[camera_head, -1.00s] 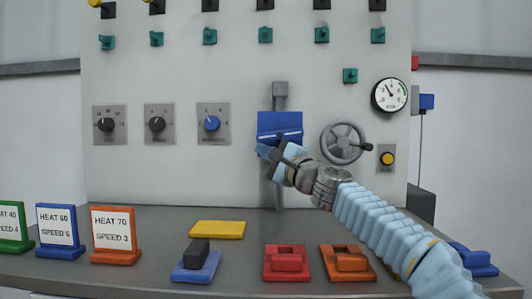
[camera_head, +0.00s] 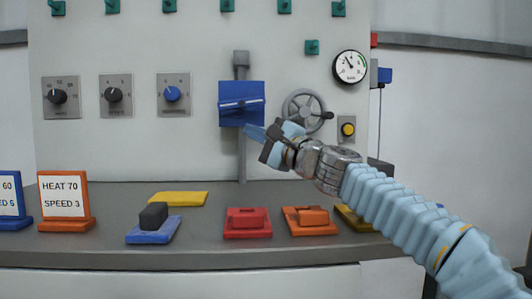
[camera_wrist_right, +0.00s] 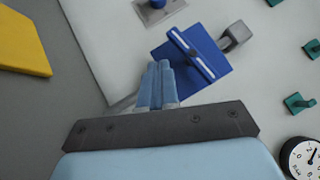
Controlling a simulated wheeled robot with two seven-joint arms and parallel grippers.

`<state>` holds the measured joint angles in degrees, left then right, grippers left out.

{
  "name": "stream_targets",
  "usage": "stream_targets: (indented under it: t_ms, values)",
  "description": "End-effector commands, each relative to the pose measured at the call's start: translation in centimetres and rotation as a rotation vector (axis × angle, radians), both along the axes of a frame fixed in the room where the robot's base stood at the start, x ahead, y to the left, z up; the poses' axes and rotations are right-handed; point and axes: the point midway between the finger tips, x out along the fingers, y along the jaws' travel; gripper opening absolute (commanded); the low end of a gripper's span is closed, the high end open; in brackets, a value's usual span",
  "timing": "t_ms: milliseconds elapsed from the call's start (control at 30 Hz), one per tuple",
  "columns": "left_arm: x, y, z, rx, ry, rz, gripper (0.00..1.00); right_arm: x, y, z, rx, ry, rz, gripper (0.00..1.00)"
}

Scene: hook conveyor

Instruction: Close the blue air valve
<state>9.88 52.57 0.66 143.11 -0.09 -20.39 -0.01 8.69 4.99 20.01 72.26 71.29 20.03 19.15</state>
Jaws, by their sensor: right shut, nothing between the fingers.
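The blue air valve (camera_head: 228,116) is a blue block on a vertical grey pipe on the white panel. Its blue handle bar (camera_head: 241,103) lies nearly level across its front, with a pale line along it. In the right wrist view the valve (camera_wrist_right: 216,67) and its handle (camera_wrist_right: 192,54) lie just beyond the fingertips. My right gripper (camera_head: 248,131) is shut and empty at the valve's lower right corner. Its blue fingers show together in the wrist view (camera_wrist_right: 160,68). They appear apart from the handle; exact depth is unclear. My left gripper is not in view.
A grey handwheel (camera_head: 304,110), a gauge (camera_head: 350,67) and a yellow button (camera_head: 348,129) are right of the valve. Several dials, including a blue one (camera_head: 172,94), are left. The grey bench (camera_head: 110,228) below carries signs and coloured blocks.

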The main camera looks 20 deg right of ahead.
Motion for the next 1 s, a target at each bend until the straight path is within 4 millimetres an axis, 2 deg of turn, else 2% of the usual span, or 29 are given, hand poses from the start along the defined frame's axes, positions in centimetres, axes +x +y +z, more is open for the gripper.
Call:
stream_targets:
  t_ms: [67, 300, 1000]
  values:
    - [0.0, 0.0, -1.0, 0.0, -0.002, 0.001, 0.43, -1.2, -0.6, -0.7, -0.002, 0.0, -0.002, 0.0]
    - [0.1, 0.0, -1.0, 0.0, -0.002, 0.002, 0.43, -3.1, -1.6, -1.0, 0.0, 0.0, -0.001, 0.0]
    - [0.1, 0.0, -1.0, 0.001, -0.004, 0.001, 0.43, -3.2, -1.6, -1.0, 0.0, 0.0, 0.0, 0.0]
